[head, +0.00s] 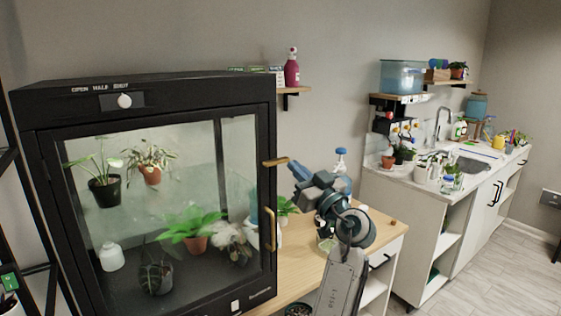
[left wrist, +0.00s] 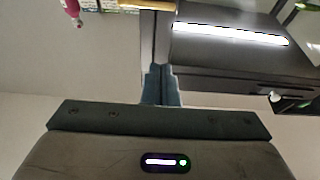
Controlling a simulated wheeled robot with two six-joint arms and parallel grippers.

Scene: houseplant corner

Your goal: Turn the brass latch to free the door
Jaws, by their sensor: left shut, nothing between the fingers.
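The brass latch (head: 275,162) sits on the right edge of the black glass-fronted cabinet (head: 262,92) and lies about level, its end sticking out to the right. The glass door (head: 200,150) is closed, with a vertical brass handle (head: 270,230) lower down. My left gripper (head: 296,168) is shut and empty, its tips just right of the latch's end; I cannot tell if they touch. My right gripper is not in view.
Potted plants and a white jar (head: 111,257) stand behind the glass. A wooden table (head: 300,262) lies beside the cabinet. A wall shelf (head: 295,90) with a pink bottle (head: 291,68) is above. A counter with a sink (head: 475,163) is further right.

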